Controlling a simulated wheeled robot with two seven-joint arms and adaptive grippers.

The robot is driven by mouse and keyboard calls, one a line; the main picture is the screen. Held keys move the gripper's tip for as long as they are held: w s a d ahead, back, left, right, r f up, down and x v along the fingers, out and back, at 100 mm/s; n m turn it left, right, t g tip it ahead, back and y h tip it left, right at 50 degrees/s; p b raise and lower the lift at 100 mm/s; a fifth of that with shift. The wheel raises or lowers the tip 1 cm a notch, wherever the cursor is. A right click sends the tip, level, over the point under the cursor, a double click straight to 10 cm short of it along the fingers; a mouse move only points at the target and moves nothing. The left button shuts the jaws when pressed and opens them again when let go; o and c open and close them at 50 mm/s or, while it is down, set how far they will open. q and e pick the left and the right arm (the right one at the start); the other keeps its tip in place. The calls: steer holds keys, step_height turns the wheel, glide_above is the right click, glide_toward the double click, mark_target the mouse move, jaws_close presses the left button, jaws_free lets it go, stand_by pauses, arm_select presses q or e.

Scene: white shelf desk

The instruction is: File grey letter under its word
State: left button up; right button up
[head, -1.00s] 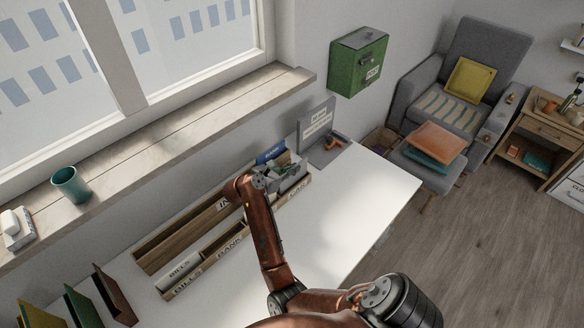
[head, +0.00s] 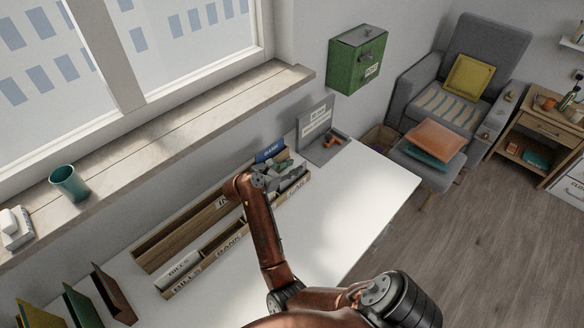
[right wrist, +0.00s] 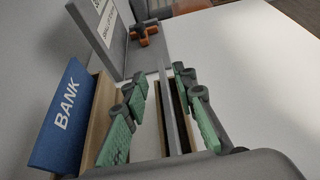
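The grey letter (right wrist: 172,101) shows nearly edge-on in the right wrist view, standing in a narrow wooden slot. My right gripper (right wrist: 165,92), with green pads, is open around it, with a gap on each side. In the head view my right gripper (head: 275,178) is over the right end of the wooden racks, by the CAR label (head: 298,189), and hides most of the letter. A blue letter marked BANK (right wrist: 65,116) stands to the left of the fingers; it also shows in the head view (head: 270,152). My left gripper is out of view.
The front rack (head: 205,262) has BILLS, BANK and CAR labels; a white BILLS letter (head: 180,268) stands in its left part. The back rack (head: 180,232) is close behind. A grey stand (head: 316,130) is at the desk's far end. The desk (head: 345,205) is clear on the right.

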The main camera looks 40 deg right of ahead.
step_height(320, 180, up, 10)
stand_by(0.5)
stand_by(0.5)
